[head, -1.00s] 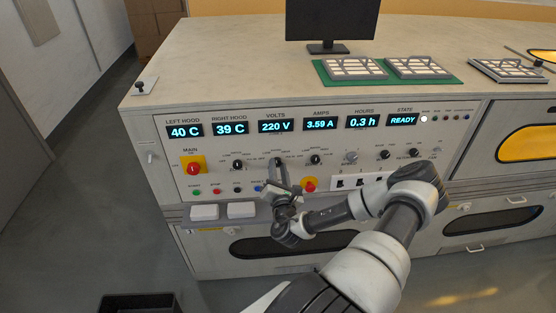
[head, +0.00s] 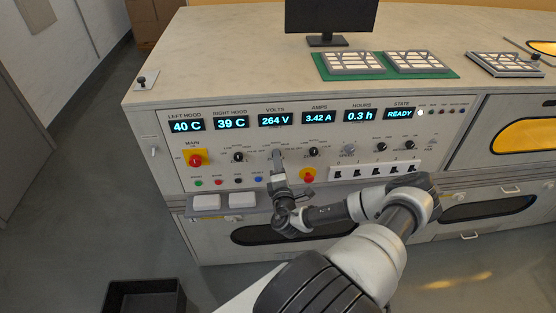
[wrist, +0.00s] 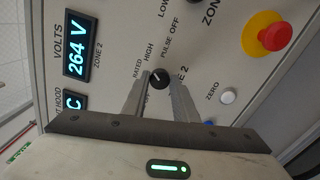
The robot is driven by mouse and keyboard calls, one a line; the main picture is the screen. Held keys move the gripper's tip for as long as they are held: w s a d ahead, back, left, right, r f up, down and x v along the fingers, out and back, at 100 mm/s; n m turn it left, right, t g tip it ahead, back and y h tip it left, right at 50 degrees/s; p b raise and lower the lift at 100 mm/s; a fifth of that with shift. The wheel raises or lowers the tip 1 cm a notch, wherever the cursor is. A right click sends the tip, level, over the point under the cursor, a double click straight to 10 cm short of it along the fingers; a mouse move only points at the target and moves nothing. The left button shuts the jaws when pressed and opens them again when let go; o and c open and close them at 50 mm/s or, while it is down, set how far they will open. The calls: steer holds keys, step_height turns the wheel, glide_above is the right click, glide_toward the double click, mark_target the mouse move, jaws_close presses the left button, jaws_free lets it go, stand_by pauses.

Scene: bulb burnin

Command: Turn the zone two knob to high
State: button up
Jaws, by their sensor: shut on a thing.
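The zone two knob (wrist: 155,78) is a small dark round knob on the control panel, with ZONE 2 lettering beside it in the wrist view. LOW, RATED, HIGH and PULSE OFF labels surround it. Its pale mark appears to point toward HIGH, though it is small. My gripper (wrist: 158,88) is shut on the knob, one finger on each side. In the head view my gripper (head: 277,156) reaches up to the panel and hides the knob. The volts display (head: 275,120) reads 264 V; it also shows in the wrist view (wrist: 77,46) with ZONE 2 lettering.
Similar knobs (head: 238,157) (head: 314,152) sit on either side. A red emergency button on yellow (head: 308,175) is close at the right below my gripper. A red-yellow main switch (head: 195,160) is at the left. A row of white-framed switches (head: 376,171) lies further right.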

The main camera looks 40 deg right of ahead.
steer(key=shift+m, duration=0.3)
stand_by(0.4)
steer(key=o, duration=1.1)
steer(key=shift+c, duration=0.2)
steer(key=b+v, duration=0.1)
steer(key=v, duration=1.6)
steer(key=shift+s, duration=0.25)
